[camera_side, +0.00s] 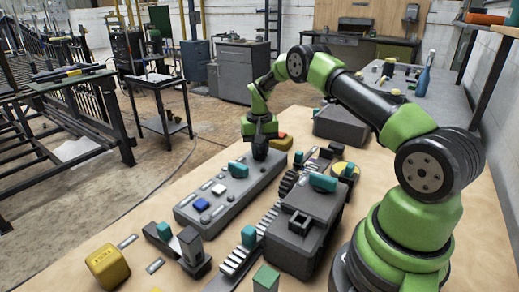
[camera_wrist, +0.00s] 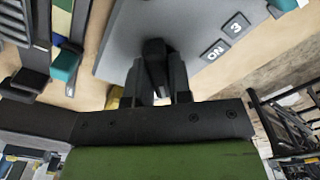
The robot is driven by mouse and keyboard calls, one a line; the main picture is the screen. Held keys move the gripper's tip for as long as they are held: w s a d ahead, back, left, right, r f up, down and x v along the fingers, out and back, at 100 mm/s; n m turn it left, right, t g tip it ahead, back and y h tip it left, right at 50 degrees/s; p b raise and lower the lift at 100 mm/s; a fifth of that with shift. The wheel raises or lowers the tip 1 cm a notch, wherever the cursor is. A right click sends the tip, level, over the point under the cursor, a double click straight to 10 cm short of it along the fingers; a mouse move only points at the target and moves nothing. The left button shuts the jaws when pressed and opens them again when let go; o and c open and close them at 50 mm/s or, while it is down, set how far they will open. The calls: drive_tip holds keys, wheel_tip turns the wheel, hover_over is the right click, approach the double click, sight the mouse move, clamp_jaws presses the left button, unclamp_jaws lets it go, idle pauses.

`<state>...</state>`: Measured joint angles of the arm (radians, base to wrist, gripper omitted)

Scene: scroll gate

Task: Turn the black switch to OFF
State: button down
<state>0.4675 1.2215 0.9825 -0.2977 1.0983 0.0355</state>
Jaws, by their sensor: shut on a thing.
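The grey control panel (camera_side: 232,190) lies on the wooden table and carries a blue button, a white button and a teal knob. My gripper (camera_side: 260,152) points down at the panel's far end. In the wrist view, my gripper (camera_wrist: 158,78) is shut on the black switch (camera_wrist: 153,48), with one dark finger on each side of it. No OFF label is visible. The fingers hide the switch in the side view, and its setting cannot be told.
A yellow box with a red button (camera_side: 281,141) stands just beyond the panel. A dark grey box (camera_side: 305,232) and a toothed rail (camera_side: 238,258) are to the right and front. A yellow block (camera_side: 108,266) sits at the front left.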

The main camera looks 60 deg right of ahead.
drive_tip(key=c, duration=1)
unclamp_jaws()
drive_tip(key=shift+c, duration=0.2)
drive_tip(key=shift+r, duration=0.1)
wheel_tip(320, 180, up, 10)
drive_tip(key=shift+f, duration=0.1)
